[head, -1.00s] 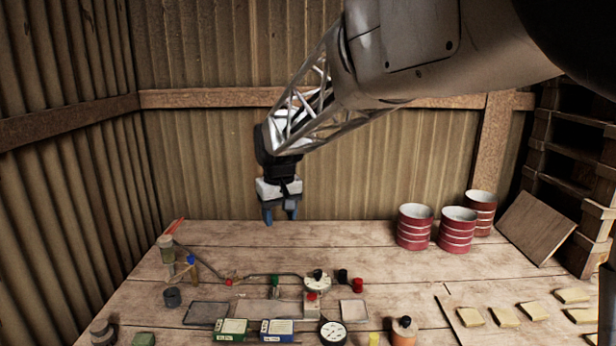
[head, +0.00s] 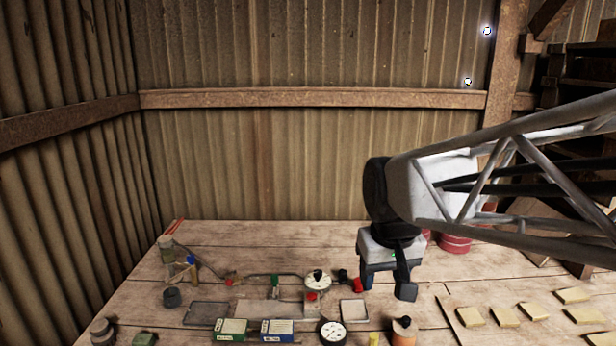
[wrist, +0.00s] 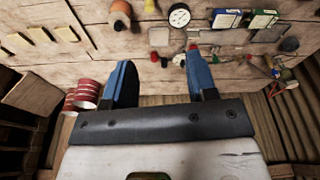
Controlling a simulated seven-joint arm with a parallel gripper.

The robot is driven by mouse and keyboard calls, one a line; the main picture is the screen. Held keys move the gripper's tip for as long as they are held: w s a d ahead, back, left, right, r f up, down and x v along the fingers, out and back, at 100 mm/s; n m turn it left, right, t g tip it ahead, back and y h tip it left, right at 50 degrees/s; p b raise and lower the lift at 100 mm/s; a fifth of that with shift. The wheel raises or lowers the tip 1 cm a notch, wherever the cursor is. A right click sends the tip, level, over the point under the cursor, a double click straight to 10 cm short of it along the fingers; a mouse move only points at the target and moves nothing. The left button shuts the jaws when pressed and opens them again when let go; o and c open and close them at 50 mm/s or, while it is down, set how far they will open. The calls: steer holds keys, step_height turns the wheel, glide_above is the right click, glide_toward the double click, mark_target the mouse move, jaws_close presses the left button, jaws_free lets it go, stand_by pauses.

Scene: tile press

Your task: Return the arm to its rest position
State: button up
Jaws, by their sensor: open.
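My gripper (head: 386,288) hangs over the right-middle part of the wooden table (head: 250,240) in the head view, fingers pointing down. My arm reaches in from the right edge.
Tan tiles (head: 503,317) lie on a board at right. Red drums (head: 455,243) stand behind my arm, mostly hidden. The back left of the table is clear.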

steer(key=s+d+f+m, duration=0.1)
steer(key=s+d+f, duration=0.1)
steer(key=s, duration=0.4)
steer(key=s+d+f+m, duration=0.1)
steer(key=s+d+f, duration=0.2)
steer(key=s, duration=0.4)
steer(key=shift+s+d+f+t, duration=0.15)
steer(key=shift+s+d+t, duration=0.15)
